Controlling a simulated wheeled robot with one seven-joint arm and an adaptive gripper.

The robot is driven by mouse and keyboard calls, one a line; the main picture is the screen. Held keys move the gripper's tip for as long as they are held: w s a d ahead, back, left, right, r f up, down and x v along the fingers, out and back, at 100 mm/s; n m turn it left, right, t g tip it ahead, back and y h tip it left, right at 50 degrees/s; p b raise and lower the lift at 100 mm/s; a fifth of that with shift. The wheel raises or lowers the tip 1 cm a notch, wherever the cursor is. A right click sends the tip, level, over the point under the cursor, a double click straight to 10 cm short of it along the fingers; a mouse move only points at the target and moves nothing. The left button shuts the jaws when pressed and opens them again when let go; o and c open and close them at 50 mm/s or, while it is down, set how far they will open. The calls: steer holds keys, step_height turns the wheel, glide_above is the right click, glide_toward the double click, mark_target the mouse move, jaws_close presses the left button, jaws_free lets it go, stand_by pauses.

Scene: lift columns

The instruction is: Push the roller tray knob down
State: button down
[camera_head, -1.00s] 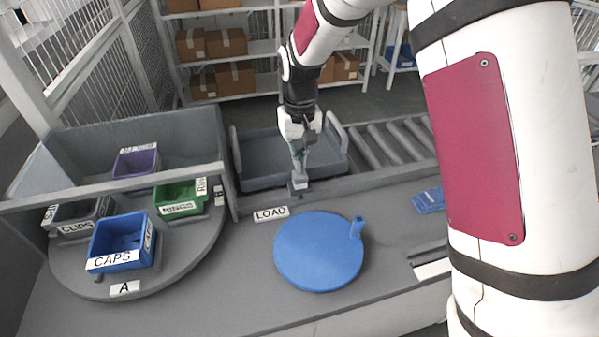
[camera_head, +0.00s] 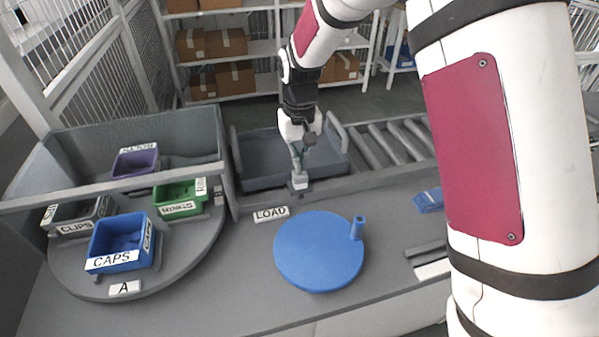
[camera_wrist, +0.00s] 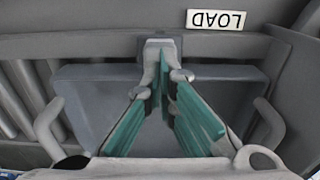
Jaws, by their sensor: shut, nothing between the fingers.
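The grey roller tray (camera_head: 262,160) with two raised side handles sits on the rollers behind the worktop; the wrist view also shows it (camera_wrist: 85,90). The knob, a small dark grey block (camera_wrist: 177,47), is at the middle of the tray's edge nearest the LOAD label. My gripper (camera_head: 299,180) points down at it, fingers together and empty. In the wrist view my fingertips (camera_wrist: 159,43) overlap the knob and hide part of it. I cannot tell whether they touch it. The knob is mostly hidden in the head view.
A LOAD label (camera_head: 271,214) lies in front of the tray. A blue disc with an upright peg (camera_head: 318,255) is on the worktop. A turntable (camera_head: 185,270) with several bins is at left. A grey rail (camera_head: 120,187) crosses above it. Rollers (camera_head: 395,140) continue right.

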steer(key=shift+f, duration=0.95)
steer(key=shift+f+b, duration=0.35)
steer(key=shift+b, duration=0.05)
steer(key=shift+f, duration=0.3)
steer(key=shift+r, duration=0.1)
steer(key=shift+r+p, duration=1.3)
steer(key=shift+r, duration=3.15)
steer(key=shift+r, duration=0.1)
